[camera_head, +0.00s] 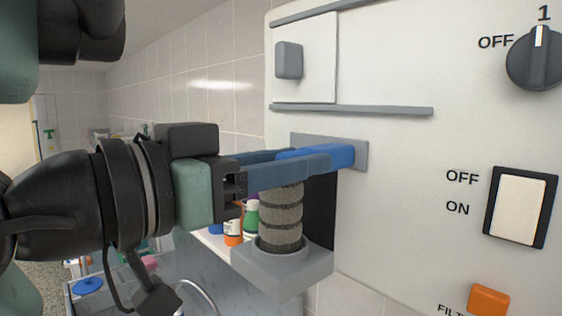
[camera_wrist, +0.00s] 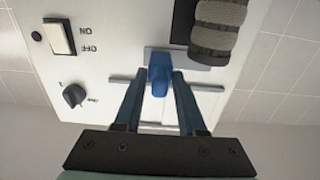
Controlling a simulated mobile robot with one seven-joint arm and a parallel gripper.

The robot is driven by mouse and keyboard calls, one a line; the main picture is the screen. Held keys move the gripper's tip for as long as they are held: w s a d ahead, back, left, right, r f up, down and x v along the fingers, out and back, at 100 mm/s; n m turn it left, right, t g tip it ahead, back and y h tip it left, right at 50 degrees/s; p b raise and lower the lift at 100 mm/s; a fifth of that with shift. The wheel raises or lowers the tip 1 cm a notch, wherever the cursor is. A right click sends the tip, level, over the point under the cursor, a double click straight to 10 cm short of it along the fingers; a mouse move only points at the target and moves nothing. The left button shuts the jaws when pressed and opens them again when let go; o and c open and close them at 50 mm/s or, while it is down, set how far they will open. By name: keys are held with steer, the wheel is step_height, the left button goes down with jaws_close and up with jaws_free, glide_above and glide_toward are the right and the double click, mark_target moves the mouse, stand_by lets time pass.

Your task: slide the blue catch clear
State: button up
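The blue catch (camera_head: 343,154) sticks out from a grey plate (camera_head: 361,153) on the white panel. My gripper (camera_head: 315,160) reaches it from the left, its two dark blue fingers on either side of the catch. In the wrist view the catch (camera_wrist: 160,80) lies between the fingertips of my gripper (camera_wrist: 163,75). Narrow gaps show beside the catch there, so the fingers look open around it. The near finger hides part of the catch in the head view.
A ribbed grey cylinder (camera_head: 281,217) stands in a grey holder (camera_head: 290,268) just under my fingers. Grey rails (camera_head: 350,109) and a sliding door with a grey knob (camera_head: 289,61) are above. A dial (camera_head: 535,58), rocker switch (camera_head: 518,208) and orange button (camera_head: 489,300) are to the right.

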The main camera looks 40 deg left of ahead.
steer(key=shift+o, duration=0.9)
steer(key=shift+d, duration=0.4)
steer(key=shift+a, duration=0.15)
steer(key=shift+a, duration=0.1)
steer(key=s+a, duration=0.1)
steer(key=s, duration=1.2)
steer(key=shift+w, duration=0.1)
